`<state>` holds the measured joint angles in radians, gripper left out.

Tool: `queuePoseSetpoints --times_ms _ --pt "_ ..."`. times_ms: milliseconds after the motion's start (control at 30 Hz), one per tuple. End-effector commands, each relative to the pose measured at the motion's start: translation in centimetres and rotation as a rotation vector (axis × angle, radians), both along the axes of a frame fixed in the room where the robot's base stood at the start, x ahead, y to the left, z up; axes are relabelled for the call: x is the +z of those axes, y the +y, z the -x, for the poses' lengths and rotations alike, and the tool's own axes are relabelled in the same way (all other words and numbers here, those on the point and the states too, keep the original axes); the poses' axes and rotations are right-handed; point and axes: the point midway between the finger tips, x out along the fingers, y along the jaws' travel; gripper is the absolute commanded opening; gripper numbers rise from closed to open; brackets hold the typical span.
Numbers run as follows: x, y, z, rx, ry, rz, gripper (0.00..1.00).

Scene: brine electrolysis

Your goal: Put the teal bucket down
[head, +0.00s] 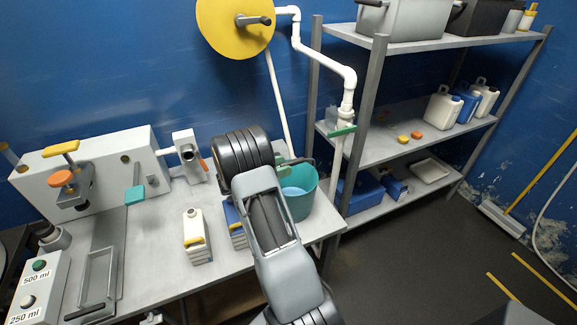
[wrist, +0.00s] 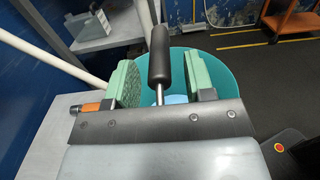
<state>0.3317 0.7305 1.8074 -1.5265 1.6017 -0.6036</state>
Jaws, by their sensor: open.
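The teal bucket (head: 305,200) is at the right end of the grey workbench (head: 320,228), upright, with something light blue inside. It appears to rest on the bench top, but my arm hides part of its base. In the wrist view the bucket (wrist: 235,80) lies below and beyond my gripper. My gripper (wrist: 163,82) is open, its two green pads apart. The bucket's black handle grip (wrist: 159,52) stands between the pads, with gaps visible on both sides. In the head view my arm mostly hides the gripper.
A metal shelf rack (head: 400,150) stands close on the right. The floor (head: 400,250) at the right front is clear.

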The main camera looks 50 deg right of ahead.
Motion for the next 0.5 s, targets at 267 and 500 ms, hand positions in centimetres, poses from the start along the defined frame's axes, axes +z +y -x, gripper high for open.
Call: queuePoseSetpoints --times_ms 267,500 --pt "-0.2 5.1 -2.1 0.004 -0.002 0.001 0.49" --pt "-0.1 7.8 -3.2 0.001 -0.002 0.001 0.49"
